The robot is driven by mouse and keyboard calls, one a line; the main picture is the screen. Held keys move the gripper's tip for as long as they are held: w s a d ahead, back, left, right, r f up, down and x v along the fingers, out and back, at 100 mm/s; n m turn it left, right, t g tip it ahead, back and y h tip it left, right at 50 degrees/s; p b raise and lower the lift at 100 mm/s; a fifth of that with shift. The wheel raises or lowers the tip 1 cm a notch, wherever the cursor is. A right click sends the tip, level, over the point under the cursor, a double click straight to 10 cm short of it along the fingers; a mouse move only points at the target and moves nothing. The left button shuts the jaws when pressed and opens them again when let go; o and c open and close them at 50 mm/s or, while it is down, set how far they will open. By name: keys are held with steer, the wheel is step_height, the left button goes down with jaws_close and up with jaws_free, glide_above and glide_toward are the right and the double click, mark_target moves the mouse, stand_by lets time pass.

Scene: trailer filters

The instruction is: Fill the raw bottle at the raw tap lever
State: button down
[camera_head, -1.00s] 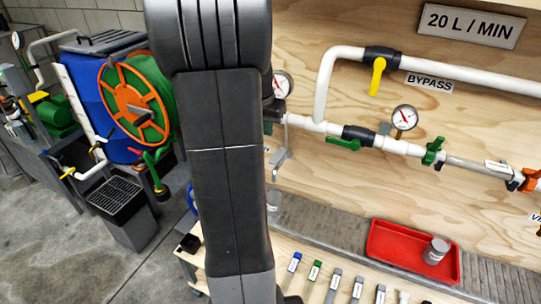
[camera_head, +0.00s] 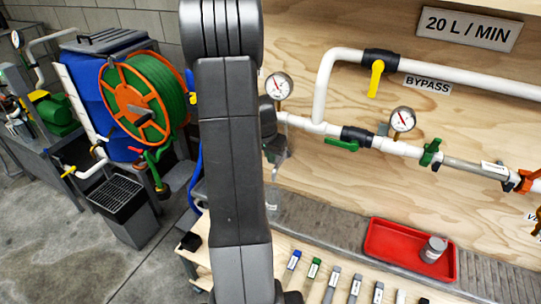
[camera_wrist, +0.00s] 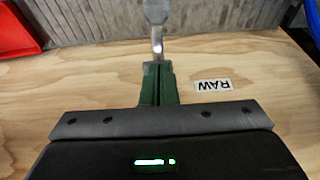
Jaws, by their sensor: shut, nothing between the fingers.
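In the wrist view my gripper (camera_wrist: 158,68) is shut and empty, its green fingers pressed together. A RAW label (camera_wrist: 213,86) is on the wood to the right of the fingers, upside down.
A red tray (camera_head: 385,256) holding a small grey container (camera_head: 434,249) lies on the grey ledge. White pipes with valves (camera_head: 395,146) cross the board. A hose reel (camera_head: 140,105) stands at the left.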

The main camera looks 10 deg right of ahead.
steer(key=shift+f, duration=0.1)
steer(key=f+t+b, duration=0.1)
steer(key=b, duration=0.5)
steer(key=shift+s+a+f+h, duration=0.1)
steer(key=shift+f+h, duration=0.05)
steer(key=shift+h, duration=0.15)
steer(key=f+t+b, duration=0.1)
steer(key=b, duration=0.5)
steer(key=shift+s+a+h, duration=0.1)
steer(key=shift+s+h, duration=0.05)
steer(key=shift+h, duration=0.25)
steer(key=b, duration=0.3)
steer(key=shift+s+f, duration=0.1)
steer(key=shift+f, duration=0.25)
steer(key=shift+r+p, duration=0.25)
steer(key=shift+p, duration=0.1)
stand_by(5.0)
